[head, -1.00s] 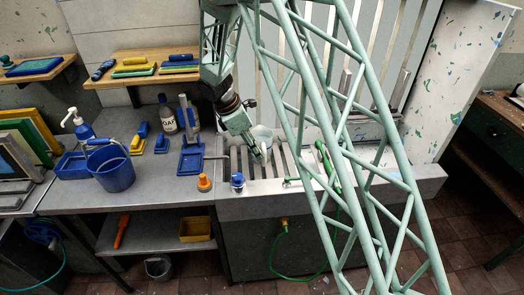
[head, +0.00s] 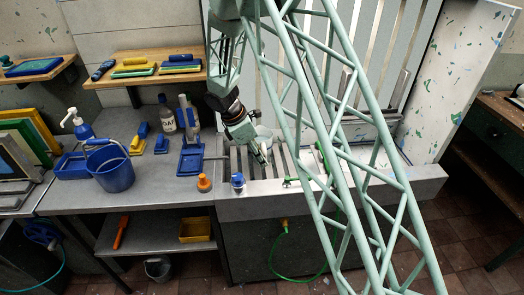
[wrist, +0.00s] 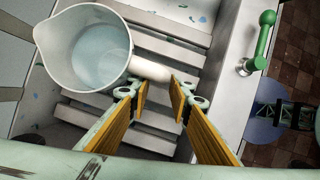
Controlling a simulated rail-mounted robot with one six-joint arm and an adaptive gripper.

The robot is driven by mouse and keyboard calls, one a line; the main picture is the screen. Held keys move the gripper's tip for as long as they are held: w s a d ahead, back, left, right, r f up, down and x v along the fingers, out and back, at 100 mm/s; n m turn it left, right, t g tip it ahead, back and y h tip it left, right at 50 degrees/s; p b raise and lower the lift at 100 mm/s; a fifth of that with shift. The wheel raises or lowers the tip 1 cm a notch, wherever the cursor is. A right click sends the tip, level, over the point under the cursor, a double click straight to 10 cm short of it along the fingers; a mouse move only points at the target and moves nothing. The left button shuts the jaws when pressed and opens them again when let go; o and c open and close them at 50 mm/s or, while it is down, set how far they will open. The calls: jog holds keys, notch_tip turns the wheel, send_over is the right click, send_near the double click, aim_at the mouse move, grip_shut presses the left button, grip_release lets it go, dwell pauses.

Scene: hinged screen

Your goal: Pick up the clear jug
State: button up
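The clear jug (wrist: 92,45) looks whitish and translucent in the wrist view. It sits at the upper left over the slatted sink, and its pale handle (wrist: 150,68) points right, toward my fingertips. In the head view the jug (head: 264,133) is partly hidden behind my gripper. My gripper (head: 264,160) points down over the sink. In the wrist view my gripper (wrist: 158,95) is open, its two wood-coloured pads apart with nothing gripped. The handle shows just beyond the fingertips; I cannot tell its exact height relative to them.
The sink (head: 330,188) has a raised front rim. A green tap (wrist: 259,42) stands right of my gripper in the wrist view.

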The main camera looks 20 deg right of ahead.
jog(key=shift+x, duration=2.2)
jog(key=shift+a, duration=0.1)
jog(key=shift+c, duration=0.5)
grip_shut()
